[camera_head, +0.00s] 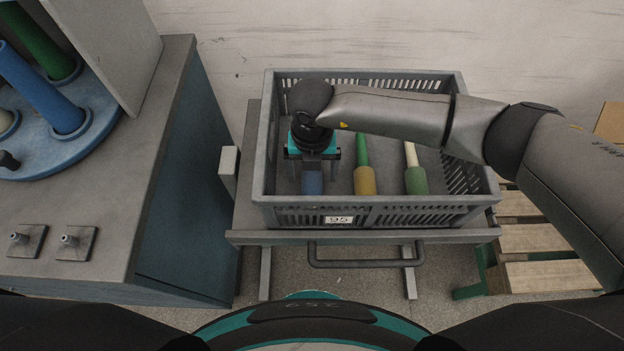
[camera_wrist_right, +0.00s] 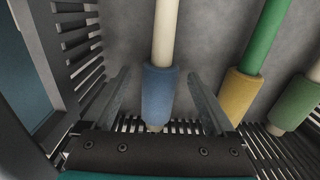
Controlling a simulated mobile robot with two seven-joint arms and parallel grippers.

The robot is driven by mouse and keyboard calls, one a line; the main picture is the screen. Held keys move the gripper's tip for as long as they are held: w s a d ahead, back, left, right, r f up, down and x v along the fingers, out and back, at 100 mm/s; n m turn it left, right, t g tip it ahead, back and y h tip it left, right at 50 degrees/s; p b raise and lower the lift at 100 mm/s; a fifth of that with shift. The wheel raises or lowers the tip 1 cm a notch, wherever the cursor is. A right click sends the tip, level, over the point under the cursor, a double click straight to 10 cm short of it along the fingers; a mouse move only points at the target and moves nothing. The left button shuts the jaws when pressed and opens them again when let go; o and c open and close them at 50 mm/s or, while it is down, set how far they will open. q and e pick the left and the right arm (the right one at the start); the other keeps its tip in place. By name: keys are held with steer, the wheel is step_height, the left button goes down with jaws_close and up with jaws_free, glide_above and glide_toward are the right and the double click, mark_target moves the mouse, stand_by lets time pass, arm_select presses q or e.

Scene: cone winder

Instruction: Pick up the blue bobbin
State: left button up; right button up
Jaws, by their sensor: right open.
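The blue bobbin (camera_head: 312,183) lies in the grey crate (camera_head: 290,207) at the left, partly hidden by my right gripper (camera_head: 312,165) in the head view. In the right wrist view the blue bobbin (camera_wrist_right: 158,95) is a blue winding around a pale tube. My right gripper (camera_wrist_right: 158,78) is open, with one finger on each side of the blue bobbin and visible gaps between. It comes from above and does not hold it. My left gripper is not in view.
In the crate, a yellow bobbin on a green tube (camera_head: 365,180) and a green bobbin on a pale tube (camera_head: 415,180) lie to the right. The slotted crate walls stand close around. A machine with a blue round plate (camera_head: 60,145) stands left; a wooden pallet (camera_head: 545,240) is right.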

steer(key=shift+c, duration=0.2)
jaws_close()
stand_by(0.5)
steer(key=shift+r, duration=0.15)
